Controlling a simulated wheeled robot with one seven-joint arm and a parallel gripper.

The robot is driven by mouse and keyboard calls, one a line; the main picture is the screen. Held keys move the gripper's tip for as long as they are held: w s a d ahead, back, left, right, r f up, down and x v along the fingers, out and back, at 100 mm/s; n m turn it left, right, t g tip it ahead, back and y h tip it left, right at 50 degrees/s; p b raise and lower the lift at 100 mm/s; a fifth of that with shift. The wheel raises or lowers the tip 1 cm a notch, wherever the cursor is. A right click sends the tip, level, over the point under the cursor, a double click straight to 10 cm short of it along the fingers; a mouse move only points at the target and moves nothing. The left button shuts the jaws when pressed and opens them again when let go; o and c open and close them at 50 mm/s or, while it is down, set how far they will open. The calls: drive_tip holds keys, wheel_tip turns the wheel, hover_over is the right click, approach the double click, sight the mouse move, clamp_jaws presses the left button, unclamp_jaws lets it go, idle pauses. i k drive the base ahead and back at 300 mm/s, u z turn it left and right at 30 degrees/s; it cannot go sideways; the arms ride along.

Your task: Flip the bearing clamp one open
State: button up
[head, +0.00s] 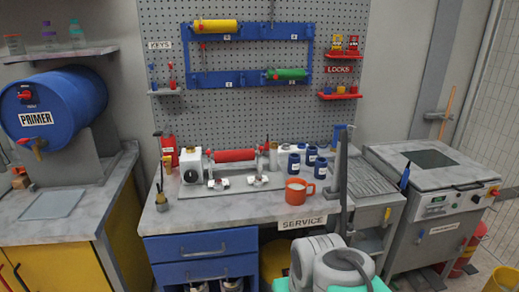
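The roller coater stands on the grey bench, with a white end housing (191,172) at its left. A red roller (235,156) lies level between this housing and a small upright end support (273,157) at the right. Two small white fittings with dark red parts, left (218,184) and right (259,180), sit in front of the roller. I cannot tell which part is bearing clamp one, or whether it is open or shut. Grey links of my arm are low in the foreground, apart from the coater.
An orange mug (297,191) and several dark blue jars (312,156) stand right of the coater. A tall grey upright (341,175) rises beside the ribbed tray (368,178). The front bench strip is mostly clear.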

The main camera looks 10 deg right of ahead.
sight(261, 148)
drive_tip(key=u, duration=0.75)
drive_tip(key=i, duration=1.35)
drive_tip(key=z, duration=0.2)
